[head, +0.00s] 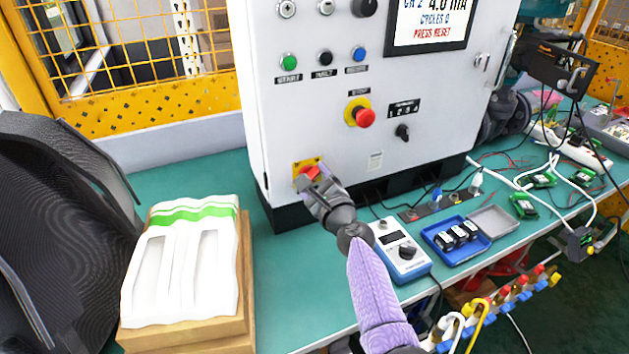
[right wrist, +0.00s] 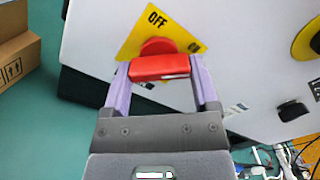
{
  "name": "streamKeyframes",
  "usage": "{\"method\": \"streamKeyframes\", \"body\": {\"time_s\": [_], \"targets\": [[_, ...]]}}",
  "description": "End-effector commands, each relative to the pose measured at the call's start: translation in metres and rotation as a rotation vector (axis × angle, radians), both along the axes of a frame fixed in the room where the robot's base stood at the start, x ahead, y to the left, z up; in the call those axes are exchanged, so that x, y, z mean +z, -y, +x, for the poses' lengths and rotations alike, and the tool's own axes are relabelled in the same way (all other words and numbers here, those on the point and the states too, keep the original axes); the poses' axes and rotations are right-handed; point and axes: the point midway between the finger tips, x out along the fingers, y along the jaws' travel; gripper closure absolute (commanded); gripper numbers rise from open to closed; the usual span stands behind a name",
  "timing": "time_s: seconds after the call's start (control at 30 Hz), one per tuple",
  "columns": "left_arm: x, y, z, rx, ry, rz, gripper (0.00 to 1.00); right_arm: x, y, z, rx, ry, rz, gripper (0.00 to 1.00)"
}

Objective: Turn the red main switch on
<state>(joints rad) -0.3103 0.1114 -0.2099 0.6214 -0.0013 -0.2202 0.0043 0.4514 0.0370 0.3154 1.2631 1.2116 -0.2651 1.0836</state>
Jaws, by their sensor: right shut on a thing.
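The red main switch (head: 312,171) sits on a yellow plate at the lower left of the white cabinet's front. In the right wrist view its red handle (right wrist: 160,67) lies crosswise in front of the yellow plate (right wrist: 133,42), which is marked OFF. My right gripper (head: 308,182) is at the switch. In the right wrist view its two lavender fingers (right wrist: 161,72) are shut on the red handle, one at each end. Part of the plate is hidden behind the handle and fingers. My left gripper is not in view.
The white cabinet (head: 280,120) carries a red stop button (head: 364,117), a black selector (head: 402,132) and a screen (head: 428,22). A meter (head: 400,250) and a blue tray (head: 432,236) lie right of my arm. A cardboard box (head: 246,290) with white packaging stands left on the green bench.

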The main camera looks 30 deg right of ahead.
Motion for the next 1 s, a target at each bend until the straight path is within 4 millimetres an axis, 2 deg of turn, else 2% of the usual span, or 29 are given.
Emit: {"method": "streamKeyframes", "body": {"time_s": [0.03, 0.1, 0.13, 0.4, 0.47, 0.63, 0.8, 1.0], "targets": [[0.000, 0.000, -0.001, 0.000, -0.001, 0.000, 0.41, -0.002, 0.000, 0.000, 0.001, -0.003, 0.003, 0.17], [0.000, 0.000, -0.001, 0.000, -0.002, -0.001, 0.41, -0.001, 0.000, 0.000, 0.001, -0.002, 0.003, 0.02], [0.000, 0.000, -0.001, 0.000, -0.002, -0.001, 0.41, -0.001, 0.000, 0.000, 0.001, -0.002, 0.002, 0.00], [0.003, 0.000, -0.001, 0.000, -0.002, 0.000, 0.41, 0.000, 0.000, -0.004, 0.001, -0.001, 0.001, 0.00], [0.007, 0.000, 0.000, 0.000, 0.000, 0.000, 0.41, 0.001, -0.001, -0.012, 0.000, -0.001, 0.000, 0.00], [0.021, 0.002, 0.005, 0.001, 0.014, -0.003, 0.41, 0.003, -0.003, -0.051, 0.001, -0.002, 0.000, 0.00], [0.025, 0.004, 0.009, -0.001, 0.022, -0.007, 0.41, 0.000, -0.005, -0.085, 0.001, -0.003, 0.001, 0.00], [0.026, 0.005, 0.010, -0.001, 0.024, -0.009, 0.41, -0.001, -0.006, -0.099, 0.001, -0.002, 0.002, 0.00]]}}
